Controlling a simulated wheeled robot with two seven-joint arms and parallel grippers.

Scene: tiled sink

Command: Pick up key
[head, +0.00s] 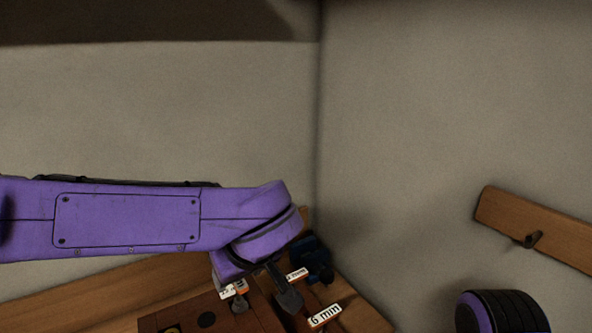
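My purple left arm comes in from the left, and its gripper (287,297) points down over a wooden surface at the bottom middle. A dark grey finger-like part shows below the wrist, but I cannot tell whether the gripper is open or shut, or whether it holds anything. I cannot make out a key; the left wrist hides part of the surface. Only a dark, ribbed purple part of my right arm shows at the bottom right; its gripper is out of view.
Small items with white labels, one reading like "6 min" (325,316), lie near the gripper. A dark blue object (314,257) sits behind them. A reddish-brown wooden box (205,308) is at the left. A wall rail with a hook (533,239) is at the right.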

